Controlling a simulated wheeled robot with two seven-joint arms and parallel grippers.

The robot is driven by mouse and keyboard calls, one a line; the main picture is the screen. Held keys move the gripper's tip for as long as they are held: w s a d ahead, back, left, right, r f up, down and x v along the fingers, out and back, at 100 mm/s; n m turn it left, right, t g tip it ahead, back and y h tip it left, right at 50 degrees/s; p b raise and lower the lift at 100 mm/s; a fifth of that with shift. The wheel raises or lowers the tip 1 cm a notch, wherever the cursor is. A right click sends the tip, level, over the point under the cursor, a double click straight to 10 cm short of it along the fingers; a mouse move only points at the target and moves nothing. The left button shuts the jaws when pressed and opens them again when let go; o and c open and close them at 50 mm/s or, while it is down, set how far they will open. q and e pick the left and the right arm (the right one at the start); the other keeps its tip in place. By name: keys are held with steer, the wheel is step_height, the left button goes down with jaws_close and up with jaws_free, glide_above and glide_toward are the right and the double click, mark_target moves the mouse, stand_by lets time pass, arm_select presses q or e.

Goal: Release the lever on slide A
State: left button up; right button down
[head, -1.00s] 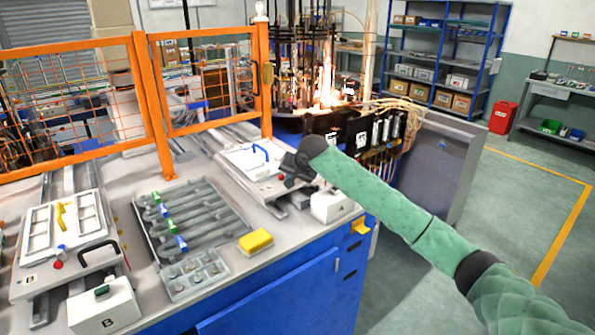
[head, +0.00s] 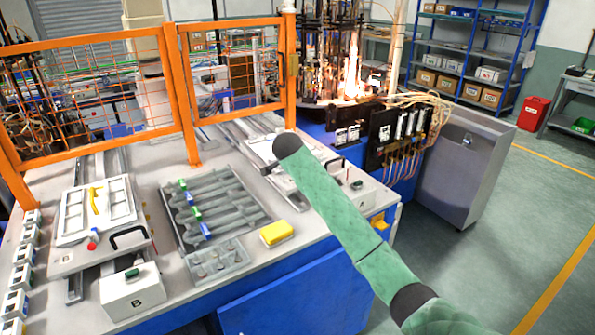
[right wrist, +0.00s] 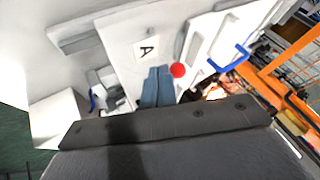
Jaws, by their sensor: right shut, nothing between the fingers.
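Slide A (head: 318,149) is a white carriage at the right of the bench, mostly hidden by my right forearm in the head view. In the right wrist view its white plate (right wrist: 118,38) carries a label A (right wrist: 147,48), a red knob (right wrist: 178,70) and a blue lever (right wrist: 231,59). The lever is a bent bar near the plate's far right edge, and it is hidden in the head view. My right gripper (right wrist: 157,84) is shut and empty over the plate, left of the red knob and apart from the lever. My left gripper is out of view.
Slide B (head: 65,218) with a yellow lever (head: 95,200) is at the left. A tube tray (head: 240,202), a yellow sponge (head: 277,232) and box B (head: 133,291) lie between or in front. Orange fencing (head: 180,95) and flames (head: 350,85) stand behind.

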steer(key=shift+w+a, duration=0.2)
steer(key=shift+a, duration=0.1)
stand_by(0.6)
